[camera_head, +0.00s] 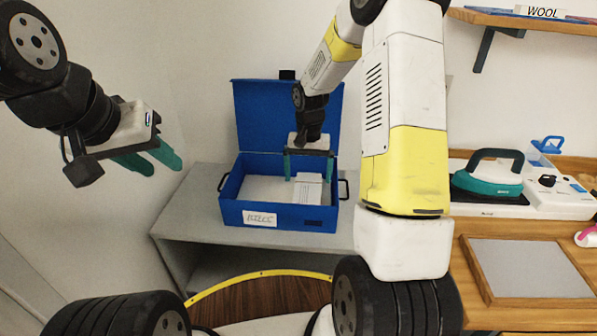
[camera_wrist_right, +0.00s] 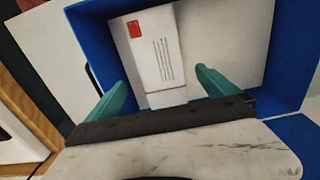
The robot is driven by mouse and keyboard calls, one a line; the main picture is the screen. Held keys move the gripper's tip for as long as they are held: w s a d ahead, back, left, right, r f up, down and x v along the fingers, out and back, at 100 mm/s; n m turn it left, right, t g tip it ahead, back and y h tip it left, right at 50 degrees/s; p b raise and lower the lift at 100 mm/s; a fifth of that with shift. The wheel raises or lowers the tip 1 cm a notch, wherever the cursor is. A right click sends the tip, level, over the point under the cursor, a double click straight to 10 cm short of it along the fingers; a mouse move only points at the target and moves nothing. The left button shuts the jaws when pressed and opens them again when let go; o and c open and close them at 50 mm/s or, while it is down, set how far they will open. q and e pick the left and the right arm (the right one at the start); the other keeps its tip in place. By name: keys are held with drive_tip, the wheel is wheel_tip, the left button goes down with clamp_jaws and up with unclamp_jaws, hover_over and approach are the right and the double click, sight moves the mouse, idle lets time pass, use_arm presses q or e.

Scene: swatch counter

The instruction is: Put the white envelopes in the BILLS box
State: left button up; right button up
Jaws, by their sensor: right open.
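The blue BILLS box (camera_head: 278,214) stands on a grey table with its lid (camera_head: 262,115) raised at the back. A white label reading BILLS (camera_head: 259,219) is on its front. A white envelope (camera_head: 308,190) lies inside, at the right of the box's floor. In the right wrist view the envelope (camera_wrist_right: 158,50) shows a red stamp and printed lines, with another white edge under its near end. My right gripper (camera_head: 308,178) is open above the envelope, inside the box's outline, its fingers to either side and apart from it. My left gripper (camera_head: 164,166) is open and empty in the air at the left.
The grey table (camera_head: 180,210) has free room left of the box. To the right, a wooden counter (camera_head: 480,250) holds a teal iron (camera_head: 487,180) and a grey framed panel (camera_head: 530,268). A shelf labelled WOOL (camera_head: 543,13) is above. My right arm hides part of the middle.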

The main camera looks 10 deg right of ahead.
sight(308, 192)
drive_tip(key=s+r+n+t, duration=0.1)
drive_tip(key=s+r, duration=0.4)
drive_tip(key=r, duration=0.5)
drive_tip(key=s+r+n+t, duration=0.15)
drive_tip(key=s+r, duration=0.25)
drive_tip(key=r, duration=0.5)
drive_tip(key=s+a+r+t+y, duration=0.1)
drive_tip(key=s+r+t, duration=0.1)
drive_tip(key=s, duration=0.5)
drive_tip(key=s+a+r+n+t+y, duration=0.1)
drive_tip(key=s+r, duration=0.3)
drive_tip(key=s, duration=0.4)
drive_tip(key=shift+s+t, duration=0.15)
drive_tip(key=shift+t, duration=0.2)
drive_tip(key=shift+a, duration=0.1)
